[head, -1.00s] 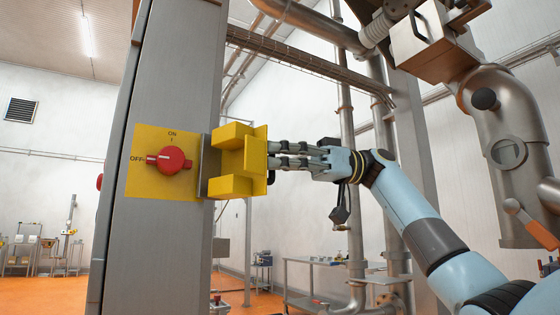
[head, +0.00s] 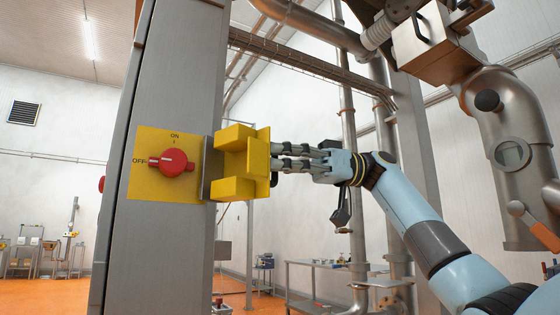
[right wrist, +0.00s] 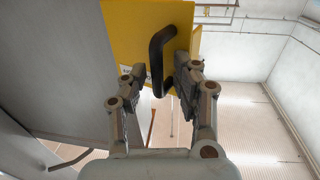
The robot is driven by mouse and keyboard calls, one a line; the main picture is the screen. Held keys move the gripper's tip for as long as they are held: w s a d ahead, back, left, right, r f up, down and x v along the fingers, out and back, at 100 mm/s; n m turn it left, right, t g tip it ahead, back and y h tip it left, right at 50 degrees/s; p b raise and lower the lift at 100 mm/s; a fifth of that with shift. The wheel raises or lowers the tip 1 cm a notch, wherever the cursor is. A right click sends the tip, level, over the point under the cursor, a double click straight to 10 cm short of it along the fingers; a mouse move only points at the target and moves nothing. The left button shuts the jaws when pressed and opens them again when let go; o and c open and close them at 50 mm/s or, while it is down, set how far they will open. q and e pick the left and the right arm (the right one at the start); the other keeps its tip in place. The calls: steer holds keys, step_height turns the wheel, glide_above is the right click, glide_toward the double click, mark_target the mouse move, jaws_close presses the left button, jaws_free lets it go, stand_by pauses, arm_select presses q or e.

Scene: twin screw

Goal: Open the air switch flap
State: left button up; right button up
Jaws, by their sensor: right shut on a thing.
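The air switch is a yellow plate (head: 150,190) with a red knob (head: 173,162) on a grey column, its pointer toward OFF. The boxy yellow flap (head: 236,188) stands swung out at the plate's right side, leaving the knob uncovered. My right gripper (head: 271,157) reaches the flap's outer face from the right. In the right wrist view, the gripper (right wrist: 160,82) has its fingers on either side of the flap's black handle (right wrist: 158,50) and is shut on it. The flap's yellow face (right wrist: 128,30) shows behind the handle. My left gripper is not in view.
The grey column (head: 175,80) stands close beside the flap. Pipes (head: 348,130) and a large metal vessel (head: 510,150) are at the right. Low tables (head: 315,266) stand behind my right arm. Orange floor (head: 50,295) is open at the left.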

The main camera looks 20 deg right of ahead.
steer(key=d, duration=1.2)
steer(key=shift+s, duration=0.35)
steer(key=shift+f, duration=0.1)
